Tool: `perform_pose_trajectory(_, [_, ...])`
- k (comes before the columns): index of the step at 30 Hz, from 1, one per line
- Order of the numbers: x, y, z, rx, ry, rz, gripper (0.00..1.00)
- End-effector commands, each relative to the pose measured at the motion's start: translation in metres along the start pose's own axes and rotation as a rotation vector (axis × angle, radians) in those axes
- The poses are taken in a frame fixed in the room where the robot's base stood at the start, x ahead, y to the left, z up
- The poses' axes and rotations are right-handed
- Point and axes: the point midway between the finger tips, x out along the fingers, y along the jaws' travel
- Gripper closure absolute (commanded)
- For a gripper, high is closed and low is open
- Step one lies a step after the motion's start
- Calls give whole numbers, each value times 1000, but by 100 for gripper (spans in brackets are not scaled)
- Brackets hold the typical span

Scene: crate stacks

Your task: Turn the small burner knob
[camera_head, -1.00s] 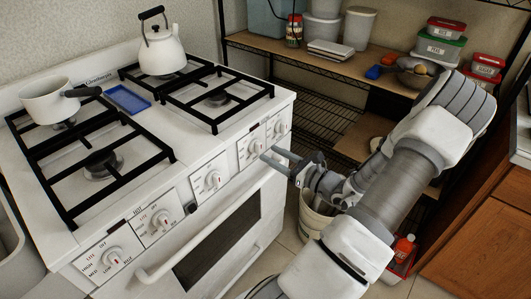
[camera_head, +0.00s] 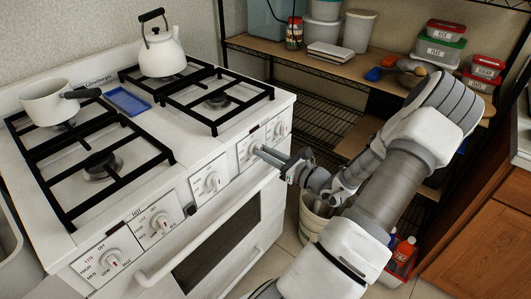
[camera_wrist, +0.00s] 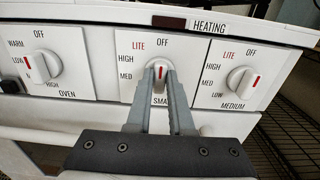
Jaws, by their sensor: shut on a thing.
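The small burner knob (camera_wrist: 155,80) is white with a red mark, on a panel marked OFF, LITE, HIGH and MED in the wrist view. Its label is partly hidden behind my fingers. The red mark is near upright between the fingertips. My gripper (camera_wrist: 160,70) is shut on this knob, one finger on each side. In the head view my gripper (camera_head: 260,151) reaches from the right to the stove's (camera_head: 225,200) front panel, and mostly hides the knob.
In the wrist view, the oven knob (camera_wrist: 43,66) is at left and the medium knob (camera_wrist: 242,80) at right. A kettle (camera_head: 162,52) and a saucepan (camera_head: 46,103) stand on the stove. A shelf rack (camera_head: 330,62) and a bucket (camera_head: 312,215) are beside the stove.

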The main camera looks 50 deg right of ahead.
Motion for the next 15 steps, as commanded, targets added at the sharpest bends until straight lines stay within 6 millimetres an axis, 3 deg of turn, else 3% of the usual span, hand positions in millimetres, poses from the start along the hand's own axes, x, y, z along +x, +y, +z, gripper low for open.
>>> perform_pose_trajectory(15, [0,1,-1,-121,1,2,100])
